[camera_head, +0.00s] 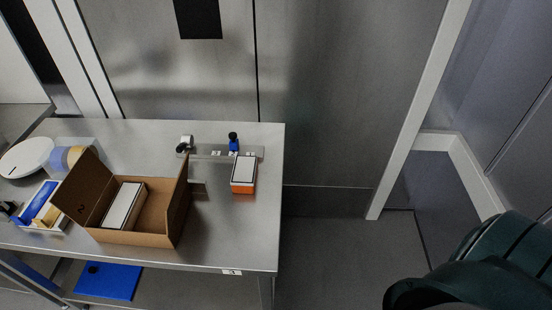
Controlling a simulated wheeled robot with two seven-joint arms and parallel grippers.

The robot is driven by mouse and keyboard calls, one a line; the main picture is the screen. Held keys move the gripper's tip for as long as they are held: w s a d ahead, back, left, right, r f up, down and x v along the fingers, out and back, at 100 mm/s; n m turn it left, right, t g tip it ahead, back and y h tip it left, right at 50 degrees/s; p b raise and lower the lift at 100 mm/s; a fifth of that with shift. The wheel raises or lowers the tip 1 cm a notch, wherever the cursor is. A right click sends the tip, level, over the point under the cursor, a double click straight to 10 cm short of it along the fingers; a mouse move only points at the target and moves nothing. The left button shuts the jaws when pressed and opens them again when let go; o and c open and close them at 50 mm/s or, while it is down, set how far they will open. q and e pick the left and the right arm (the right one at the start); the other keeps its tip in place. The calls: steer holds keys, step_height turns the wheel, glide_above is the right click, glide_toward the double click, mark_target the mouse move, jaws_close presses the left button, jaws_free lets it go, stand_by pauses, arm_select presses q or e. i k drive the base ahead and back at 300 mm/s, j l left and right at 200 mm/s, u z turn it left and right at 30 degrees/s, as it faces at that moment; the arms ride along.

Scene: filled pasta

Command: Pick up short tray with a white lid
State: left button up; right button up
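An orange tray with a white lid (244,169) stands on the right part of the steel table, close to the right edge. Another white-topped item (122,205), long and narrow, lies tilted inside the open cardboard box (140,238); its lower part is hidden by the box. I cannot tell from this view which of the two is the shorter. Neither of my grippers shows. A dark green rounded part of my own body fills the bottom right corner, away from the table.
The steel table (225,235) has bare room at its front right. A rail with a blue-topped item (234,142) stands behind the orange tray. A white round item (27,157) and a white bin (40,207) are at left. A blue board (108,280) lies below.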

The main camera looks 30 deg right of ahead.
mark_target(244, 178)
steer(key=k+l, duration=0.1)
steer(key=l, duration=1.65)
